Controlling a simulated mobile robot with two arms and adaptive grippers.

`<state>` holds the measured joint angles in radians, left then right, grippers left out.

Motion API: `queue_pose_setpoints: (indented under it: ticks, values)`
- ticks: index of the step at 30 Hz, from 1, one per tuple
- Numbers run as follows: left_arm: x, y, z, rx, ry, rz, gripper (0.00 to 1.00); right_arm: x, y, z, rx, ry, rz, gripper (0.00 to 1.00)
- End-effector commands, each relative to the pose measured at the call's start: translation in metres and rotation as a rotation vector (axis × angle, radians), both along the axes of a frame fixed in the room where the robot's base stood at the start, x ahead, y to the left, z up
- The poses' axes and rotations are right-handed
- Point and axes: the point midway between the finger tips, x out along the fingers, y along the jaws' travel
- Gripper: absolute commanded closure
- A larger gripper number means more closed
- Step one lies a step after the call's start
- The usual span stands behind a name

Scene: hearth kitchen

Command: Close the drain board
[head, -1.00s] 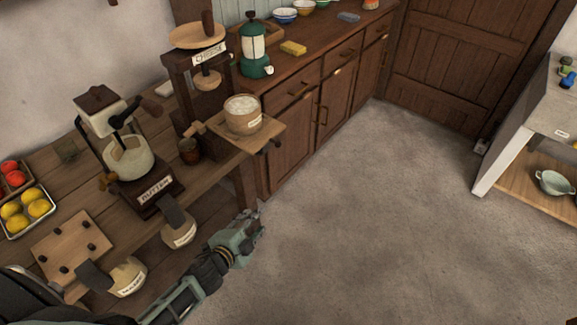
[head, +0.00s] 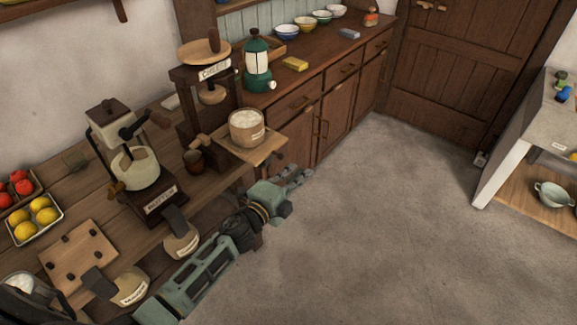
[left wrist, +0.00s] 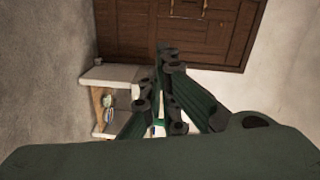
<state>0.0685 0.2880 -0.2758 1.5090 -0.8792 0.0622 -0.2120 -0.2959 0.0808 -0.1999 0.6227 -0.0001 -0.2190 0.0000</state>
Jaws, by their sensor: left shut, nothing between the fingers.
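The drain board (head: 268,151) is a light wooden board sticking out from the front of the cheese press (head: 190,90) in the head view. A wooden tub (head: 246,130) with white contents and a label stands on it. A dark peg shows under its front edge. My left gripper (head: 303,174) is shut and empty. In the head view it appears just below and right of the board's outer end, apart from it. My right gripper is not in view.
A churn labelled butter (head: 132,170), a pegged board (head: 77,256) and a tray of lemons (head: 35,222) stand on the left bench. Wooden cabinets (head: 320,110) run behind the gripper. The floor (head: 380,230) to the right is clear. A pale table (head: 540,130) stands far right.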

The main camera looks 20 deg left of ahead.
Motion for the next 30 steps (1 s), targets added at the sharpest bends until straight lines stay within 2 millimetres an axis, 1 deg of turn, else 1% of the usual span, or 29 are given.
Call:
queue_pose_setpoints:
  ticks: [1,3,7,12,23,26,29,30]
  values:
    - [0.007,0.004,-0.001,0.001,0.001,0.003,1.00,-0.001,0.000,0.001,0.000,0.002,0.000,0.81]
    - [0.012,0.015,-0.004,0.001,0.001,0.003,1.00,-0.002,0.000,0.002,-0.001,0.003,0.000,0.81]
    - [0.019,0.026,-0.006,0.000,0.000,0.001,1.00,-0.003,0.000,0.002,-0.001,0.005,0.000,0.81]
    - [0.022,0.032,-0.008,-0.001,0.000,-0.001,1.00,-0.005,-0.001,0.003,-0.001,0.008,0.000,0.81]
    - [0.022,0.034,-0.008,0.000,0.000,0.000,1.00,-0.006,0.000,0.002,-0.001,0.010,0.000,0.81]
    - [0.024,0.039,-0.008,0.001,0.000,0.000,1.00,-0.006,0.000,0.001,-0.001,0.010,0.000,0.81]
    - [0.028,0.049,-0.009,0.003,0.000,0.001,1.00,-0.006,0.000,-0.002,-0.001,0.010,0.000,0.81]
    - [0.030,0.055,-0.010,0.003,0.000,0.001,1.00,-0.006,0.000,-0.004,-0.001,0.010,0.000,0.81]
